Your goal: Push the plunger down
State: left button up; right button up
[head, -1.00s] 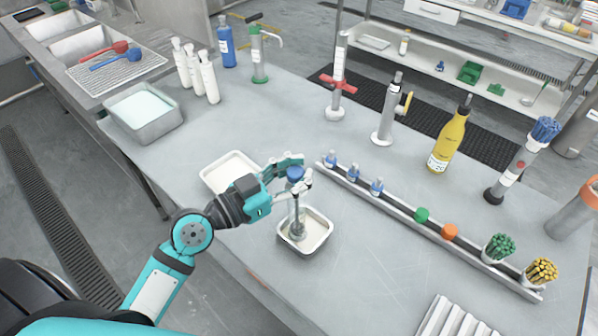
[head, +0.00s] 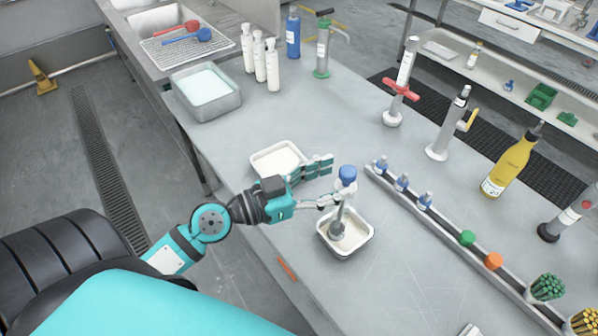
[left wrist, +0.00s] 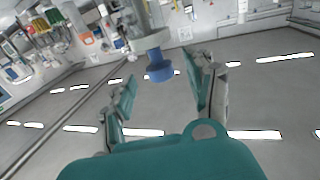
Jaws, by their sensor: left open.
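The plunger device stands upright, slightly tilted, in a small metal tray (head: 367,245) of pale contents. Its top is a blue knob (head: 348,172) above a white collar and grey shaft; its round grey base (head: 337,230) sits in the tray. My left gripper (head: 327,182) is open, just left of the knob, with its fingertips pointing at it and nothing held. In the left wrist view the blue knob (left wrist: 160,72) shows ahead between the two spread fingers, apart from both. My right gripper is not in view.
A second shallow tray (head: 256,166) lies behind my left gripper. A rail (head: 445,232) with small blue, green and orange-capped items runs along the right. White bottles, a blue bottle (head: 293,32), stands and a yellow bottle (head: 511,165) stand farther back. The bench front is clear.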

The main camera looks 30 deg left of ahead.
pick_arm(q)
jog(key=v, duration=0.7)
jog(key=shift+s, duration=0.35)
jog(key=shift+a, duration=0.15)
jog(key=s+d+f+m+g+y, duration=0.1)
jog(key=s+d+f+g, duration=0.1)
jog(key=d+f+g, duration=0.3)
jog(key=s+d+f+g+y, duration=0.1)
jog(key=s+d+f+g, duration=0.15)
jog(key=f, duration=0.55)
jog(key=s+a+f+n+g+y, duration=0.4)
jog(key=a+f+n+y, duration=0.2)
jog(key=f+y, duration=0.25)
notch_tip(320, 180, down, 21)
jog(key=s+a+f+g, duration=0.2)
jog(key=s+a+f, duration=0.1)
jog(key=s+f, duration=1.5)
jog(key=shift+s+f, duration=0.3)
jog(key=shift+f, duration=0.55)
